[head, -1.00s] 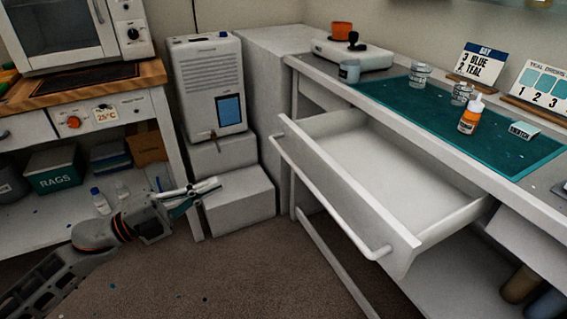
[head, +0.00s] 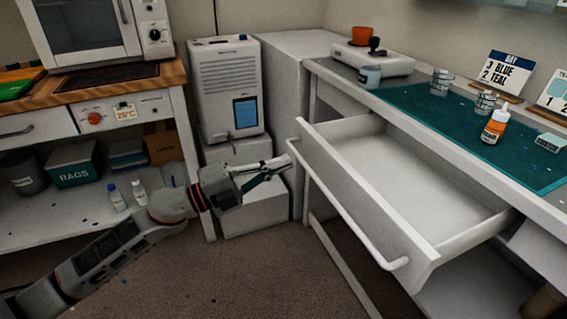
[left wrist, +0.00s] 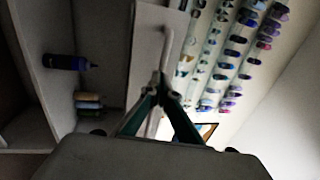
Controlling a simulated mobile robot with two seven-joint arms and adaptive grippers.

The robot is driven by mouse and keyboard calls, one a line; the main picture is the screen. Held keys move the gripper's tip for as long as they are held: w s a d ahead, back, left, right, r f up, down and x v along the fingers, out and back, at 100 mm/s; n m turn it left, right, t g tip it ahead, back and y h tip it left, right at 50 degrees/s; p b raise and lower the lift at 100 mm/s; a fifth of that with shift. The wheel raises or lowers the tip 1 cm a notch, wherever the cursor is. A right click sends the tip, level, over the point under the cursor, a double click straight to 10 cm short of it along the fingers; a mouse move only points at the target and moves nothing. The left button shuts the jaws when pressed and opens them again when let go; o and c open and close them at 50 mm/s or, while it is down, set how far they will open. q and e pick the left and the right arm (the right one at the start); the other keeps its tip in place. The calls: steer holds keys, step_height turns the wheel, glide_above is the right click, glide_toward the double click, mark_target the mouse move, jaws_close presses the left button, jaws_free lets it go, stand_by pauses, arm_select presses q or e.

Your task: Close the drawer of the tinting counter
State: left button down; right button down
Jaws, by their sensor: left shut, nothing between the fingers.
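The tinting counter's white drawer (head: 415,185) is pulled well out in the head view, and its inside looks empty. A long bar handle (head: 345,213) runs along its front. My left gripper (head: 282,166) is shut and empty. In the picture its fingertips lie close to the far end of the handle; I cannot tell whether they touch. In the left wrist view the shut fingers (left wrist: 160,88) point at a pale panel with a bar, which looks like the drawer front (left wrist: 150,45) and handle (left wrist: 167,45). My right gripper is not in view.
A white dehumidifier-like unit (head: 228,95) and white boxes stand behind my left gripper. A workbench (head: 100,95) with a shelf stands at left. Carpet in front of the drawer is clear.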

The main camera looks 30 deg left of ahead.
arm_select(q)
steer(key=shift+w+d, duration=0.3)
steer(key=shift+w, duration=0.05)
steer(key=shift+r, duration=0.1)
